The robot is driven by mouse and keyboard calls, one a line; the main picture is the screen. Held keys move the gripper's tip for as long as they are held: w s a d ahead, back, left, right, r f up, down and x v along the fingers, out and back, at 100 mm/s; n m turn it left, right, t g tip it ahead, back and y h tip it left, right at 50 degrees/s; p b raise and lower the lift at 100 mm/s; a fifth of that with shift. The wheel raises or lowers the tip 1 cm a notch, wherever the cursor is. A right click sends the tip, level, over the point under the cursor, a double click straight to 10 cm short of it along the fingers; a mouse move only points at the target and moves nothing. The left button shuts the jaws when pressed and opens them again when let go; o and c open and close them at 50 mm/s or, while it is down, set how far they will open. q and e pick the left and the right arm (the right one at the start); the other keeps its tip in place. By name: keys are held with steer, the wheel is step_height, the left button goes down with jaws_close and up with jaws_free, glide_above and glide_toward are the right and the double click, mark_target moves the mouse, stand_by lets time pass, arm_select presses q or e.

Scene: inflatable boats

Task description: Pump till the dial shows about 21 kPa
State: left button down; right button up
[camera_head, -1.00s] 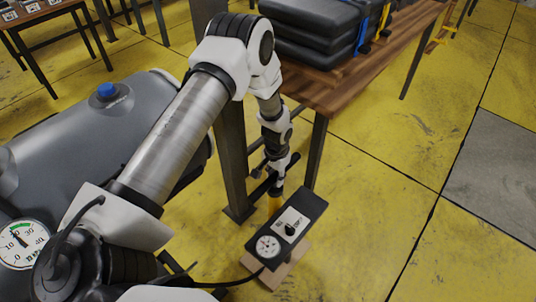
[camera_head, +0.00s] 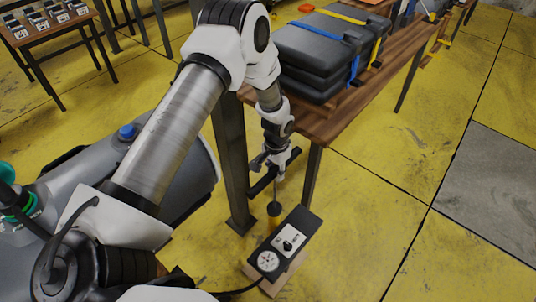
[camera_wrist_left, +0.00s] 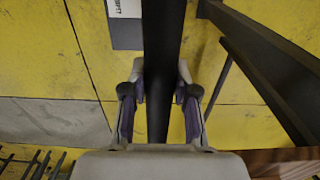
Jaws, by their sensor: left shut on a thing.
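My left gripper (camera_head: 272,165) is shut on the black T-bar handle (camera_head: 291,157) of the pump. In the left wrist view the dark handle bar (camera_wrist_left: 166,40) runs between the two fingers (camera_wrist_left: 158,93). Below the handle, a thin rod leads down to a dark cap (camera_head: 274,209) on the yellow pump barrel (camera_head: 272,224). Beside the barrel is a black box (camera_head: 302,220) with a white panel and a round white dial (camera_head: 267,261). The dial's needle is too small to read. My right gripper is out of view.
A grey inflatable boat (camera_head: 185,195) lies at left, partly behind my arm. A wooden table (camera_head: 330,124) with strapped black cushions (camera_head: 315,55) stands close behind the pump, its leg (camera_head: 313,170) near the handle. Yellow floor (camera_head: 400,180) is clear at right.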

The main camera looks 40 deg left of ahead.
mark_target(277, 167)
arm_select(q)
steer(key=r+p, duration=0.1)
steer(key=r, duration=0.1)
steer(key=r+p, duration=0.3)
steer(key=r, duration=0.2)
steer(key=shift+w+r, duration=0.1)
steer(key=shift+w, duration=0.15)
steer(key=f+b, duration=0.5)
steer(key=f, duration=0.3)
steer(key=f+b, duration=0.6)
steer(key=f, duration=0.2)
steer(key=s+f+b, duration=0.1)
steer(key=f+b, duration=0.5)
steer(key=f, duration=0.2)
steer(key=shift+r+p, duration=0.15)
steer(key=shift+p, duration=0.15)
steer(key=shift+w, duration=0.15)
